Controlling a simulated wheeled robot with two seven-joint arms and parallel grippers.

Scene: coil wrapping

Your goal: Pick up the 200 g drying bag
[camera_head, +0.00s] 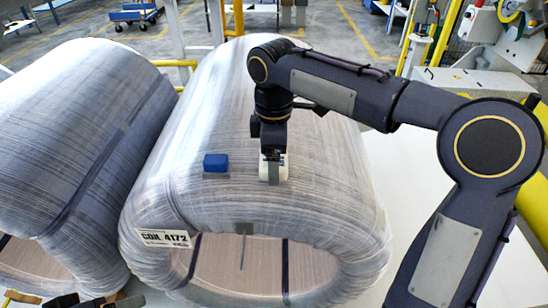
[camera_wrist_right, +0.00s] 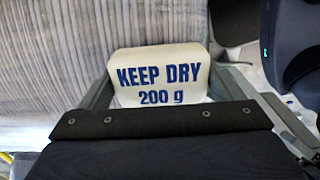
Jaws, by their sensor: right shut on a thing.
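The white drying bag (camera_head: 281,172) is at the top front of the wrapped coil (camera_head: 330,190) labelled COIL 4172. In the right wrist view the bag (camera_wrist_right: 160,72) shows blue print, KEEP DRY 200 g. My right gripper (camera_head: 272,168) reaches down to it from above and is shut on it. The gripper's fingers (camera_wrist_right: 180,95) lie along both sides of the bag in the wrist view. I cannot tell whether the bag touches the coil. Dark and tan parts at the bottom left edge may be my left gripper (camera_head: 88,301), mostly cut off.
A blue block (camera_head: 216,162) sits on the coil left of the bag. A grey tab (camera_head: 244,229) hangs over the coil's front rim near the white label (camera_head: 168,238). A second wrapped coil (camera_head: 70,130) stands close on the left. Yellow railing (camera_head: 535,205) is at right.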

